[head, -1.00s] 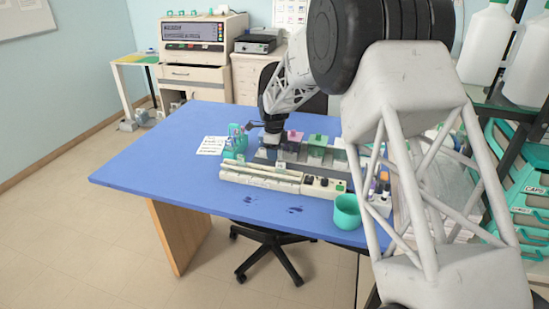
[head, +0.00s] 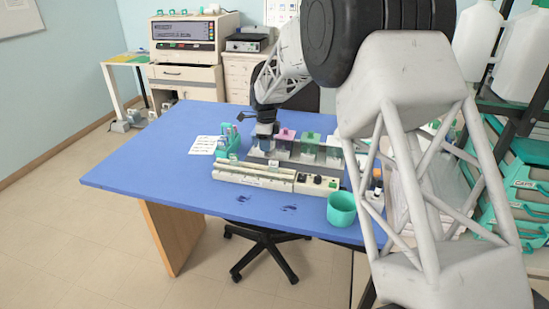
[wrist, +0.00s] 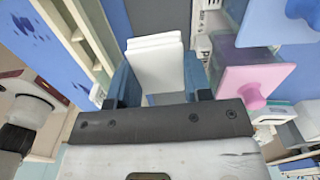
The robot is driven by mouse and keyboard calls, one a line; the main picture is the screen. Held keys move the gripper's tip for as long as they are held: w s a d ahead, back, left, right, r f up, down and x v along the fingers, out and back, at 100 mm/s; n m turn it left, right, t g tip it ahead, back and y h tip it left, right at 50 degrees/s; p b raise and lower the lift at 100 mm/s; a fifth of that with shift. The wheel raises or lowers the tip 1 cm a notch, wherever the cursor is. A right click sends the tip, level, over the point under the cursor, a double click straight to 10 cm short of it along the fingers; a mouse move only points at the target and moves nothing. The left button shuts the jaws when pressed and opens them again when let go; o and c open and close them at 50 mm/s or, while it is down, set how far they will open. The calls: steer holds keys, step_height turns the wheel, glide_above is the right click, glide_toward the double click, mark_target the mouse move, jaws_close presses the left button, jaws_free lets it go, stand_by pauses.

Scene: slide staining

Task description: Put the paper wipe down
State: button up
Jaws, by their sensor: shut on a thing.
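The paper wipe (wrist: 155,65) is a white, folded, layered pad in the wrist view. My gripper (wrist: 160,78) is shut on it, with one dark blue finger on each side. In the head view my gripper (head: 265,128) is above the back of the bench, over the left end of the row of lidded jars. The wipe is too small there to make out clearly. It appears held above the bench.
Staining jars with a pink lid (head: 286,134) and green lids stand beside my gripper. A teal rack (head: 229,145), a white card (head: 207,145), a long pale tray (head: 253,178) and a teal cup (head: 341,209) are nearby. The blue bench (head: 140,170) is clear at left.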

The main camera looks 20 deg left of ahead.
step_height(320, 180, up, 2)
glide_above(316, 173)
steer(key=shift+r+m, duration=0.15)
steer(key=shift+m, duration=0.25)
steer(key=shift+f, duration=3.15)
steer(key=shift+f, duration=1.9)
steer(key=shift+f, duration=0.1)
steer(key=o, duration=0.9)
